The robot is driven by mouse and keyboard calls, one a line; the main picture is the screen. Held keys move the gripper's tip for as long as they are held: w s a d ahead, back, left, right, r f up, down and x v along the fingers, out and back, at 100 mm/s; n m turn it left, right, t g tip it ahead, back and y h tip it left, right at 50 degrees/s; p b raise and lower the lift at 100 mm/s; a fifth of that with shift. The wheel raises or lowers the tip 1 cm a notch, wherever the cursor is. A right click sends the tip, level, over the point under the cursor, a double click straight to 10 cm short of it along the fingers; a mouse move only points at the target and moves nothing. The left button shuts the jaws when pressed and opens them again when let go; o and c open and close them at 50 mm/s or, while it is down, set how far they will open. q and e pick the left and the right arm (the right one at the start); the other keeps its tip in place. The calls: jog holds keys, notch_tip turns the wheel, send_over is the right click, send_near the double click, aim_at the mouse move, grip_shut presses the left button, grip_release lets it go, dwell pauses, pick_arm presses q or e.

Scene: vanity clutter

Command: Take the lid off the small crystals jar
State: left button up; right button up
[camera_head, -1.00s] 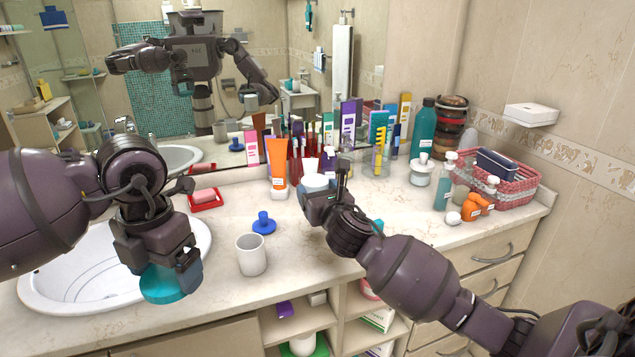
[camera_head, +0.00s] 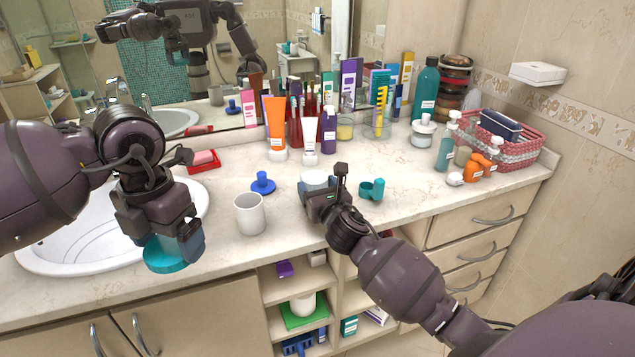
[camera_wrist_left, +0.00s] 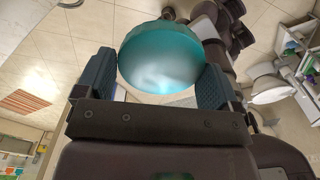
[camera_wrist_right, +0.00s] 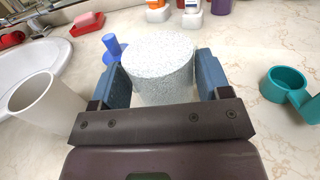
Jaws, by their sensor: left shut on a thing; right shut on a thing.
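My left gripper (camera_head: 188,240) is shut on a round teal lid-like piece (camera_head: 166,253), held at the front rim of the sink. In the left wrist view the teal piece (camera_wrist_left: 160,56) sits between both fingers with floor beyond it. My right gripper (camera_head: 322,190) is shut on a small white jar (camera_head: 314,180) at the middle of the counter. In the right wrist view the jar (camera_wrist_right: 162,68) has a grainy, speckled look, its upper face is pale, and no teal lid shows on it. I cannot tell whether its base touches the counter.
A white mug (camera_head: 250,214) and a blue stopper-like piece (camera_head: 263,183) stand left of the jar. A teal cup-like piece (camera_head: 371,189) lies to its right. Tubes (camera_head: 275,122) and bottles line the mirror. A basket (camera_head: 515,148) is at the right. Bare counter (camera_head: 430,180) lies front right.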

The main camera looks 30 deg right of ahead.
jog(key=shift+f, duration=1.25)
jog(key=shift+f+b, duration=0.15)
jog(key=shift+b, duration=0.2)
jog(key=o, duration=1.7)
